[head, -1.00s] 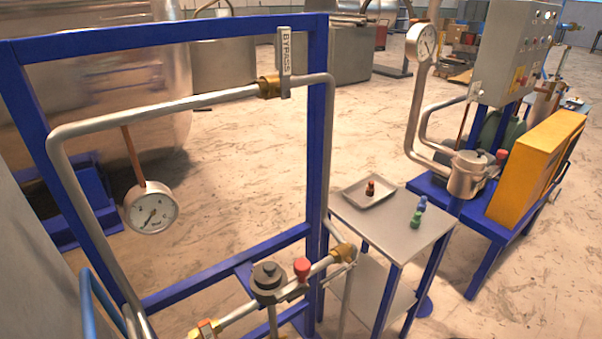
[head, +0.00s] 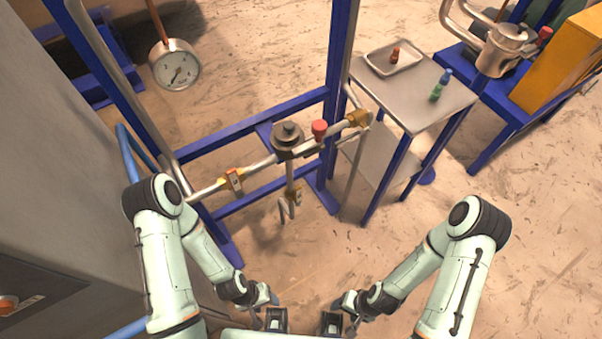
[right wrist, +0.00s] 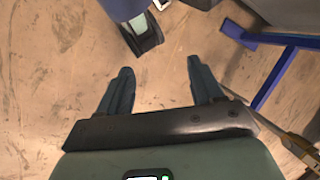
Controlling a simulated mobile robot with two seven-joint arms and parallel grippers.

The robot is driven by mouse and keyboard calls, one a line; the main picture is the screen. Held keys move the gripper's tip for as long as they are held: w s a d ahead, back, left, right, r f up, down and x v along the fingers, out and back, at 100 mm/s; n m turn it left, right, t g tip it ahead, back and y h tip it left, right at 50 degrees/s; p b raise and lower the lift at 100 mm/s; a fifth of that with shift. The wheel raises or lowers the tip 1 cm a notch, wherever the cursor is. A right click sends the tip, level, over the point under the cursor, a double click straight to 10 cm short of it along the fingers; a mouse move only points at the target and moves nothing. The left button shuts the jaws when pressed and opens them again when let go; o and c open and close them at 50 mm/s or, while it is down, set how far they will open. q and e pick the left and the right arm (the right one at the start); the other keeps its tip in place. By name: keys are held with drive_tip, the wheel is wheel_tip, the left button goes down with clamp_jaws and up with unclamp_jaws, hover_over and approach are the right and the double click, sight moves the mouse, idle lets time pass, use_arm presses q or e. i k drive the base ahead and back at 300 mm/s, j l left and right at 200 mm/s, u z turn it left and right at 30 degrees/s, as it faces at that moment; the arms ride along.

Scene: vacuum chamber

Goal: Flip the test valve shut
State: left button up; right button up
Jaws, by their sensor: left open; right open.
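The pipe rig (head: 330,136) stands ahead of me with a horizontal pipe. Small brass valves sit on it, one on the left of the pipe (head: 233,181) and one on the short vertical branch (head: 294,197). No label is readable here, so I cannot tell which is the test valve. My left gripper (head: 271,300) is open, low near the bottom of the head view, below and apart from the rig. My right gripper (head: 337,304) is beside it, also apart from the rig. In the right wrist view its fingers (right wrist: 160,82) are spread with nothing between them.
A round dark regulator (head: 288,138) and a red knob (head: 319,129) stand on the same pipe. A gauge (head: 176,66) hangs at upper left. A side table (head: 420,95) with a tray (head: 388,68) stands right of the rig. A grey wall (head: 55,170) is close on the left.

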sight(298, 189)
drive_tip(key=i+l+u, duration=0.1)
drive_tip(key=l+u, duration=0.15)
drive_tip(key=u, duration=0.2)
drive_tip(key=l+u, duration=0.3)
drive_tip(key=u, duration=0.15)
drive_tip(key=k+u, duration=0.1)
drive_tip(key=u, duration=0.15)
drive_tip(key=k+j, duration=0.3)
drive_tip(key=j, duration=0.2)
